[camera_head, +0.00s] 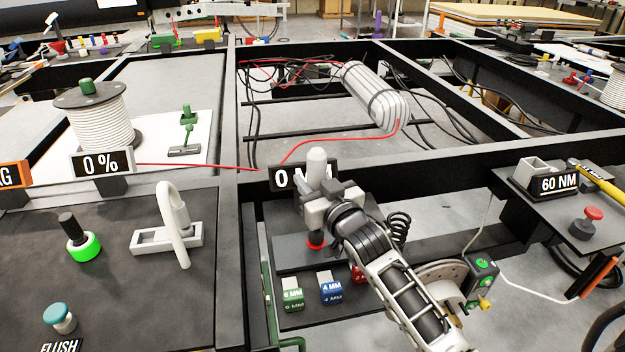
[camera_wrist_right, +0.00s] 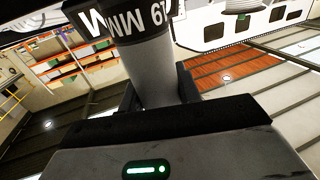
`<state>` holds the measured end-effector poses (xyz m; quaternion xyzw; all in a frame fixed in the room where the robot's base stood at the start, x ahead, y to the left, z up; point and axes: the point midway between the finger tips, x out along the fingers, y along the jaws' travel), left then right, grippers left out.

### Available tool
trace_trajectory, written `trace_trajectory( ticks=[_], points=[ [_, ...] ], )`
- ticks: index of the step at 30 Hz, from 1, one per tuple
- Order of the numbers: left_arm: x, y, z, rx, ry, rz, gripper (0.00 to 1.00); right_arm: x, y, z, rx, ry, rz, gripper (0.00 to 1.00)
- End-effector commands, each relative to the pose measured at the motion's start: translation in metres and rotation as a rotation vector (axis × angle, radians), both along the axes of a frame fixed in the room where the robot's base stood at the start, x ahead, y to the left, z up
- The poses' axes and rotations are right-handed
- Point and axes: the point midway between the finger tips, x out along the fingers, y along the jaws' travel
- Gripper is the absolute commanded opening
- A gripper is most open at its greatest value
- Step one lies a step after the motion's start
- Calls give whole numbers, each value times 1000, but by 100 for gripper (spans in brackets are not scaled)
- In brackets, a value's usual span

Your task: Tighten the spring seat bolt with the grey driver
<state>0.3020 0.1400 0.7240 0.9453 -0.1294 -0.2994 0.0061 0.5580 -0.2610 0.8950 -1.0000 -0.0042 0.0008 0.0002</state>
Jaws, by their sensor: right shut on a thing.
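My right gripper (camera_head: 326,203) is shut on the grey driver (camera_head: 317,163), which stands roughly upright over a dark plate (camera_head: 290,252) on the chassis. The driver's pale rounded top sticks up above the jaws. A red ring (camera_head: 316,243) shows below the gripper, at the plate. The bolt itself is hidden, so I cannot tell whether the driver sits on it. In the right wrist view the grey shaft (camera_wrist_right: 152,72) stands between the fingers (camera_wrist_right: 160,95), with a black band bearing upside-down "MM" lettering. A "0 N…" sign (camera_head: 283,178) is partly covered by the driver. My left gripper is not in view.
Green 6 MM (camera_head: 293,293) and blue 4 MM (camera_head: 331,288) blocks lie in front; a red block is partly hidden. A black coil spring (camera_head: 398,228) is beside my arm. A "60 NM" sign (camera_head: 559,183) and red button (camera_head: 594,214) are at right. A red cable (camera_head: 210,166) crosses behind.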

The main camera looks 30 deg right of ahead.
Motion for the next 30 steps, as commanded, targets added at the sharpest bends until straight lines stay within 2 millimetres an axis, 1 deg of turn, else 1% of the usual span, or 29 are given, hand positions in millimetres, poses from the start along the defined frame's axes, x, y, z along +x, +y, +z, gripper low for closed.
trace_trajectory(
  ticks=[5, 30],
  points=[
    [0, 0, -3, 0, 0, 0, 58, 0, 0, -2, 0, -7, 0, 0],
    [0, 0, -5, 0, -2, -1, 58, 0, 0, -8, -1, -3, 0, 0]
  ],
)
